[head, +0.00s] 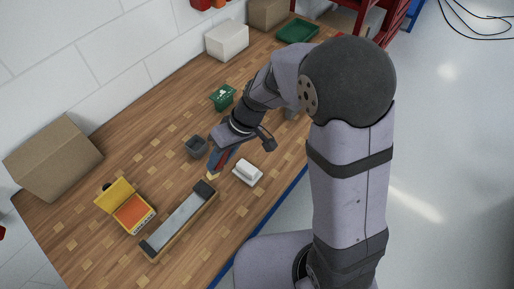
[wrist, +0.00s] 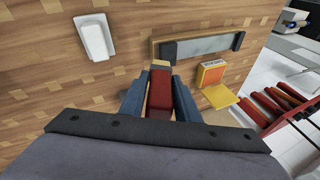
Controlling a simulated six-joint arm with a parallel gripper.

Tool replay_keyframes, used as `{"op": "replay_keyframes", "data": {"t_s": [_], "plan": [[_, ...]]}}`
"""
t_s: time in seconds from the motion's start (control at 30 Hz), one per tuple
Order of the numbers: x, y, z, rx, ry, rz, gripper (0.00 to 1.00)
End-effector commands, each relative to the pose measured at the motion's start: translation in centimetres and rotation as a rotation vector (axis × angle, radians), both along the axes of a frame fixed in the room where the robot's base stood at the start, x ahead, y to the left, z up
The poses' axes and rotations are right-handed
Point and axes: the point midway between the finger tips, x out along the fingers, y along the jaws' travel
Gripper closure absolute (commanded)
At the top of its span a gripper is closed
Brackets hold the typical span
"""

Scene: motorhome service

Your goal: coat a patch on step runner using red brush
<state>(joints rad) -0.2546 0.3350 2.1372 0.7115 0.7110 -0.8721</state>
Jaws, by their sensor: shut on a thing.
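My gripper (head: 218,160) is shut on the red brush (wrist: 160,90), which sits between its two blue-grey fingers in the wrist view. The brush points down, and its pale tip (head: 211,176) shows just below the fingers. The step runner (head: 181,219) is a long grey strip with dark ends on a wooden base. It also shows in the wrist view (wrist: 208,46). The brush tip is close to the runner's dark far end; I cannot tell whether they touch. No coated patch is distinguishable on the grey strip.
An open yellow box (head: 113,197) with an orange inside lies left of the runner. A white block-like item (head: 248,173) lies right of it. A dark grey cup (head: 196,146) and a green box (head: 223,97) stand behind. A cardboard box (head: 54,158) stands by the wall.

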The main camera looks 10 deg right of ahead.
Motion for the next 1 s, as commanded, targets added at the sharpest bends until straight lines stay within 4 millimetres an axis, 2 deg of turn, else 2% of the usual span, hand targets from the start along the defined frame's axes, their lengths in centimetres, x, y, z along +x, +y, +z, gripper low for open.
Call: {"op": "replay_keyframes", "data": {"t_s": [0.03,0.2,0.4,0.53,0.63,1.0], "plan": [[-1.1,2.2,0.7,0.003,0.003,0.065,0.93],[-5.2,8.0,2.5,0.007,0.030,0.244,0.93],[-9.8,12.5,4.4,0.008,0.061,0.377,0.93],[-12.3,14.2,5.4,0.010,0.082,0.392,0.93],[-13.8,15.1,6.3,0.015,0.100,0.340,0.93],[-14.5,14.9,6.5,0.073,0.177,-0.180,0.93]]}}
